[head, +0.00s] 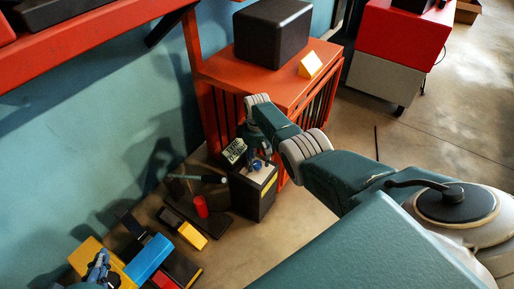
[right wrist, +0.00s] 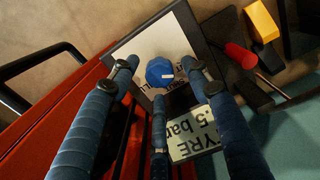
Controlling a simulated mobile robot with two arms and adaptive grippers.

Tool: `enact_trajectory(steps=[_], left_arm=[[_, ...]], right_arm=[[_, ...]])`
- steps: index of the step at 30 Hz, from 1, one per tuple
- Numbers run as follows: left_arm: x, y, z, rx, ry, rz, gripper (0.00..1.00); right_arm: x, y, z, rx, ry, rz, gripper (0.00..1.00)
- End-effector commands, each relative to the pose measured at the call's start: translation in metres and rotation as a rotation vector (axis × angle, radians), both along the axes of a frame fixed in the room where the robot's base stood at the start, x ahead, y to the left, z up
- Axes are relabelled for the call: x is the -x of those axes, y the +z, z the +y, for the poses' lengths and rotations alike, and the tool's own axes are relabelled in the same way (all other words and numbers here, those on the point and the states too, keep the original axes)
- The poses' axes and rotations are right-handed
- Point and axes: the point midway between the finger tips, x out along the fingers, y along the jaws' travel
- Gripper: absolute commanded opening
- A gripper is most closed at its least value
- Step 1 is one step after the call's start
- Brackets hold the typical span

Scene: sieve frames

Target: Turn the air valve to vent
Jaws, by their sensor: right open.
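The air valve is a blue knob (right wrist: 160,72) with a white mark on its face. It sits on a white plate (right wrist: 150,42) on top of a dark box (head: 252,193), beside the orange cabinet; the knob also shows in the head view (head: 257,165). My right gripper (right wrist: 158,80) is open, its fingers spread on both sides of the knob; I cannot tell whether they touch it. The fingers partly cover the plate's lettering. My left gripper (head: 98,270) is at the lower left edge of the head view, mostly cut off, so its opening is unclear.
A sign (right wrist: 194,132) reading "TYRE" and "bar" stands close to the right gripper. A red-handled tool (head: 201,206) and a yellow block (head: 192,236) lie left of the box. The orange cabinet (head: 225,78) stands right behind the box. Open floor lies at right.

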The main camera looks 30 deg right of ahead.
Motion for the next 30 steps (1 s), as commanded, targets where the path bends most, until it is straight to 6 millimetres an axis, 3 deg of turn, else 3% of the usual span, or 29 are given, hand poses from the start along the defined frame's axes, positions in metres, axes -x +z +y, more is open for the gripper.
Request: enact_trajectory(steps=[5, 18, 30], left_arm=[[0.000, 0.000, 0.000, 0.000, 0.001, 0.000, 0.00], [0.000, 0.000, 0.000, 0.000, 0.001, 0.000, 0.00], [0.000, 0.000, 0.000, 0.000, 0.001, 0.000, 0.00]], right_arm=[[0.001, 0.018, 0.000, 0.002, 0.001, -0.003, 0.48], [0.000, 0.098, 0.000, 0.001, 0.000, -0.003, 0.48], [0.001, 0.111, 0.000, 0.000, 0.000, 0.001, 0.48]])
